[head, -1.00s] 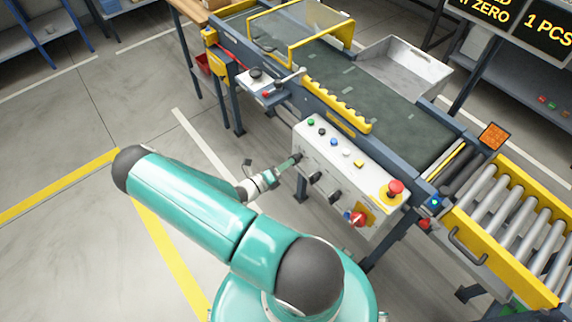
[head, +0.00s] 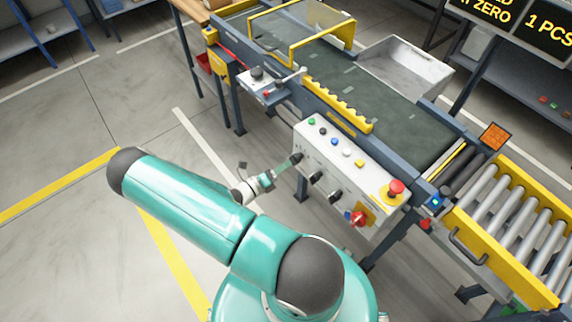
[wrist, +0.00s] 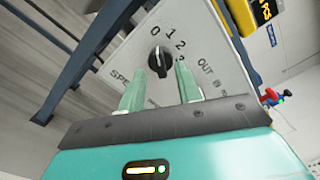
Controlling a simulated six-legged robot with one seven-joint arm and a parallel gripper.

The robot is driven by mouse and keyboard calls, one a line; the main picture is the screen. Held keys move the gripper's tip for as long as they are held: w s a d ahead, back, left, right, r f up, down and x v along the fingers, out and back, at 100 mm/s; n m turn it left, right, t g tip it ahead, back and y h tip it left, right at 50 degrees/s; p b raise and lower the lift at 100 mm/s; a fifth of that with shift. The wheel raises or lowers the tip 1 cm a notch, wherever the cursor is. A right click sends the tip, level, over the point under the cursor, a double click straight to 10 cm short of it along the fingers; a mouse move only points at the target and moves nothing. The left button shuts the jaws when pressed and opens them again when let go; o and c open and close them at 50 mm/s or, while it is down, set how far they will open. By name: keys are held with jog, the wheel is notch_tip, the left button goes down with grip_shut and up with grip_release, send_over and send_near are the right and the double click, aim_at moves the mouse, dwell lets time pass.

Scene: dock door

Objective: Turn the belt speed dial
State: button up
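The belt speed dial (wrist: 160,62) is a black knob on the white panel, with the numbers 0, 1 and 2 around it and lettering beginning "SPE" to its left. My gripper (wrist: 158,80) is in front of it in the wrist view, its two green fingers apart with the dial showing between their tips. I cannot tell whether the fingertips touch the dial. In the head view my gripper (head: 292,160) is at the left end of the control panel (head: 345,190), and the dial is hidden behind it.
Other black knobs (head: 334,196) sit along the panel front, with a red rotary switch (head: 358,218) on yellow farther right. A red emergency button (head: 396,187) and several small buttons are on top. The conveyor belt (head: 375,100) runs behind. Open floor lies left.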

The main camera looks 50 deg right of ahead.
jog(key=v, duration=1.1)
jog(key=shift+a, duration=0.4)
jog(key=shift+w, duration=0.1)
jog(key=w+a+r+m+y, duration=0.1)
jog(key=a+r+m+y, duration=0.6)
jog(key=r, duration=0.5)
jog(key=w+a+r+m+y, duration=0.1)
jog(key=a+r+m+y, duration=0.3)
jog(key=r+m, duration=0.65)
jog(key=s+a+r+m+t+y, duration=0.2)
jog(key=a+r+m+t, duration=0.1)
jog(key=r, duration=0.4)
jog(key=s+a+r+m+t+y, duration=0.2)
jog(key=s+r+m+t, duration=0.1)
jog(key=r, duration=0.4)
jog(key=s+a+r+m+t+y, duration=0.2)
jog(key=s+a+r+m+t, duration=0.1)
jog(key=r, duration=0.4)
jog(key=shift+s+a+r+m+t+y, duration=0.2)
jog(key=shift+a+r+m+t+y, duration=0.1)
jog(key=shift+m, duration=0.25)
jog(key=shift+d, duration=0.15)
